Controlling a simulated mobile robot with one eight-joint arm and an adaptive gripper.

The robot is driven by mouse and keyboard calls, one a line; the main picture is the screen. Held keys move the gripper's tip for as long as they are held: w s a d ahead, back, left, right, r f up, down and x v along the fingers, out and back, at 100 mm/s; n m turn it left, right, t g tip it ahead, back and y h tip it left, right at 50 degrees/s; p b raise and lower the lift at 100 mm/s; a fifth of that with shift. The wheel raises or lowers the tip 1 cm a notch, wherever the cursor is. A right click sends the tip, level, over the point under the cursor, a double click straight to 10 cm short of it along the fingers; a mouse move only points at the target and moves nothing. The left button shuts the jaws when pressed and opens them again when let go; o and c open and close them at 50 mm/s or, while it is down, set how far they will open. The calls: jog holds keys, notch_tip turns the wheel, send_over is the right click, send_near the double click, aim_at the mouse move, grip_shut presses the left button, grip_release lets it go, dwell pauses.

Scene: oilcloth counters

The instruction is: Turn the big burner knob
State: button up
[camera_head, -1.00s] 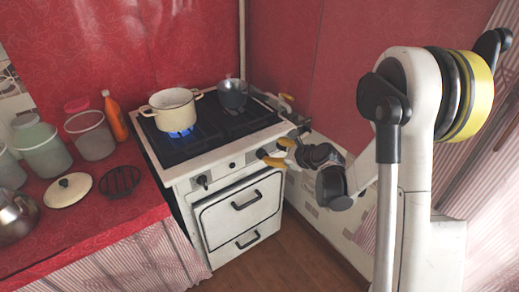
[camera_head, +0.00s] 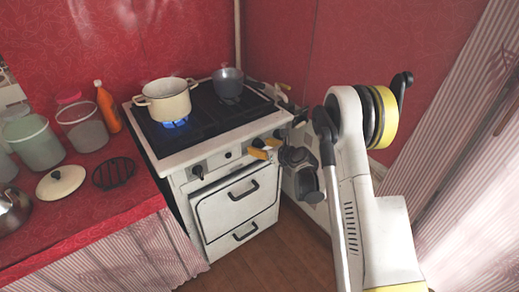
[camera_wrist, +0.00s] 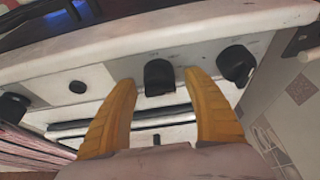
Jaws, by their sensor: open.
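The stove (camera_head: 218,145) has a row of black knobs along its white front. In the wrist view, one knob (camera_wrist: 160,77) sits between the tips of my gripper's yellow fingers (camera_wrist: 160,80). A second knob (camera_wrist: 236,63) is just right of the right finger. A third knob (camera_wrist: 12,105) is at the far left and shows in the head view too (camera_head: 198,172). Which one is the big burner knob, I cannot tell. My gripper (camera_head: 263,148) is open at the front panel's right part, hiding the knobs there. Contact with the knob is unclear.
A cream pot (camera_head: 167,101) stands over a blue flame (camera_head: 175,124). A dark grey pot (camera_head: 228,84) stands behind to its right. The red counter (camera_head: 100,220) is to the left, the oven handle (camera_head: 244,190) below the panel, the red wall right.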

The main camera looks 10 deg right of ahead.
jog(key=shift+w+a+f, duration=0.15)
jog(key=shift+w, duration=0.2)
jog(key=c, duration=1.2)
jog(key=shift+n+t+h, duration=0.4)
jog(key=shift+n+h, duration=0.2)
jog(key=shift+n, duration=0.3)
jog(key=shift+n+t+h, duration=0.6)
jog(key=shift+n+h, duration=0.2)
jog(key=shift+n, duration=0.8)
